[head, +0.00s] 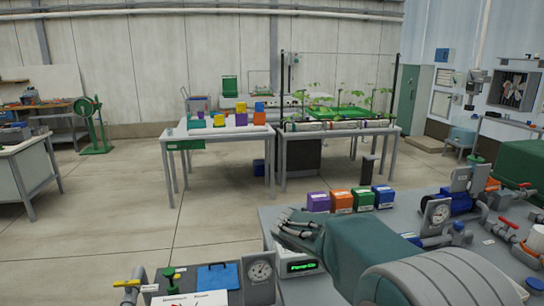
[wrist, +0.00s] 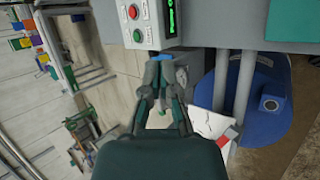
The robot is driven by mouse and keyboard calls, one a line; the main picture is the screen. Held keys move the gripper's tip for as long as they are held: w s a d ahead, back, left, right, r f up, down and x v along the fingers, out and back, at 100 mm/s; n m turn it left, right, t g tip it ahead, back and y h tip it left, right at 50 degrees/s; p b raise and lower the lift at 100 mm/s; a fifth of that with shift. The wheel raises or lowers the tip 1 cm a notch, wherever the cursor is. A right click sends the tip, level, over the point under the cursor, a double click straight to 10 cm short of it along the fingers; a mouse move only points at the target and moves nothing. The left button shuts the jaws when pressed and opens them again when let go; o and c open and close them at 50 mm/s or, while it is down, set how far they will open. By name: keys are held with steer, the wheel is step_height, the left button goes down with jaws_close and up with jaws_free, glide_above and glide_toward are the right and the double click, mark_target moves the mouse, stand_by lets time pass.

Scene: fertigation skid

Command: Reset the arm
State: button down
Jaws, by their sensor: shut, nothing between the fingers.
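My gripper (head: 288,222) is at the end of my arm, which reaches in from the lower right in the head view. It is over the left end of the grey skid bench (head: 270,217), just above a control box with a green display (head: 301,267). In the wrist view my gripper (wrist: 164,62) shows its fingers drawn together, with nothing held. The control box (wrist: 150,22), with a red and a green button, is just beyond the fingertips there. Whether the fingers touch it I cannot tell.
Purple (head: 318,203), orange (head: 341,202), green (head: 363,200) and blue (head: 384,197) boxes stand behind my gripper. A blue clipboard (head: 217,276) lies at the front left. Open floor (head: 120,225) extends left.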

steer(key=s+d+r+m+g, duration=0.1)
steer(key=s+d+r+m, duration=0.15)
steer(key=s, duration=0.35)
steer(key=s+d+r+m, duration=0.2)
steer(key=s+d+m, duration=0.15)
steer(key=s, duration=0.25)
steer(key=s+d+r+m+g, duration=0.1)
steer(key=s+d+r+m, duration=0.2)
steer(key=s, duration=0.4)
steer(key=s+a+f+m+y, duration=0.1)
steer(key=s+m, duration=0.3)
steer(key=s, duration=0.4)
steer(key=s+f+m+y, duration=0.2)
steer(key=s+m, duration=0.3)
steer(key=s, duration=0.3)
steer(key=shift+s+a, duration=0.25)
steer(key=shift+a, duration=0.15)
